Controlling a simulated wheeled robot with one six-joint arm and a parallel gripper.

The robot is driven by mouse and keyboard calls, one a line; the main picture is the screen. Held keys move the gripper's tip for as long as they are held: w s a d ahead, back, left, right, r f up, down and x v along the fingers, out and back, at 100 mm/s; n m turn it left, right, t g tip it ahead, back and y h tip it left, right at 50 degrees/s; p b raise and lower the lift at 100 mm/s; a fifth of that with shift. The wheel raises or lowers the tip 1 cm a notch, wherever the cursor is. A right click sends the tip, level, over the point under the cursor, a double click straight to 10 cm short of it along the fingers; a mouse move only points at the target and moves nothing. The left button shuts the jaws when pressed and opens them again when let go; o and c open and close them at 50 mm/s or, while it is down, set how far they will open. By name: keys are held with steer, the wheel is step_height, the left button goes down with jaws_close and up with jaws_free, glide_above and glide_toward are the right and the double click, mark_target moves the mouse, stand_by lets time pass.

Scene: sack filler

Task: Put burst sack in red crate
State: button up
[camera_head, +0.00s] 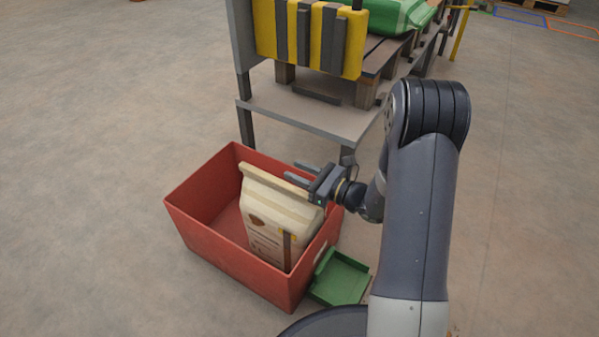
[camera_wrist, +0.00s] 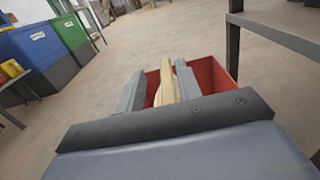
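The burst sack (camera_head: 277,222), cream with a brown print and a brown strip, stands tilted inside the red crate (camera_head: 222,255), towards its right side. The crate stands on the floor and also shows in the wrist view (camera_wrist: 212,75). My gripper (camera_head: 292,171) is at the sack's top edge, near the crate's back right. In the wrist view the two grey fingers are apart, with the sack's pale top edge (camera_wrist: 168,82) between them. Red shows in the gap beside the left finger, so the fingers are not closed on the sack. The sack's lower part is hidden by the crate wall.
A green tray (camera_head: 342,279) lies against the crate's right side. A grey metal stand (camera_head: 320,117) with a yellow and black striped panel (camera_head: 310,38) rises behind. Blue (camera_wrist: 32,45) and green (camera_wrist: 70,32) bins stand at left in the wrist view. Floor left of the crate is clear.

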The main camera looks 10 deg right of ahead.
steer(key=shift+o, duration=1.2)
steer(key=shift+f, duration=0.15)
steer(key=p+v, duration=0.3)
steer(key=v, duration=0.8)
steer(key=shift+a, duration=0.15)
steer(key=b+x, duration=0.3)
steer(key=x, duration=0.7)
steer(key=shift+w+a, duration=0.25)
steer(key=shift+r, duration=0.55)
steer(key=shift+r+p, duration=0.45)
steer(key=shift+r, duration=0.1)
steer(key=shift+f, duration=0.15)
